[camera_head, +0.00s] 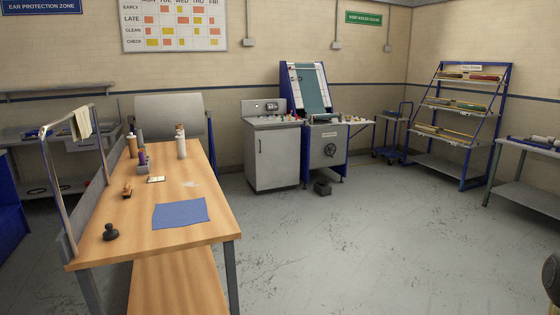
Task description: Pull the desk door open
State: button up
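A grey control desk (247,122) stands against the back wall near the middle of the view. Its front has a light grey door (275,160) with a small dark vertical handle (260,146) near its left edge. The door looks shut, flush with the front. The desk's sloped top carries a small panel with dials and several coloured knobs. The desk is well away across the floor.
A wooden workbench (150,235) with a blue cloth (180,213) and bottles fills the left foreground. A blue-framed machine (327,150) adjoins the desk's right side, with a dark object (322,187) on the floor before it. Grey floor (370,240) is open at centre and right.

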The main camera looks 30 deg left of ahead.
aim_at(278, 152)
jog(key=u, duration=0.05)
jog(key=i, duration=0.8)
jog(key=u, duration=0.3)
jog(key=i, duration=2.05)
jog(key=u, duration=1.25)
jog(key=i, duration=3.2)
jog(key=z, duration=0.35)
jog(key=i, duration=1.85)
jog(key=z, duration=0.2)
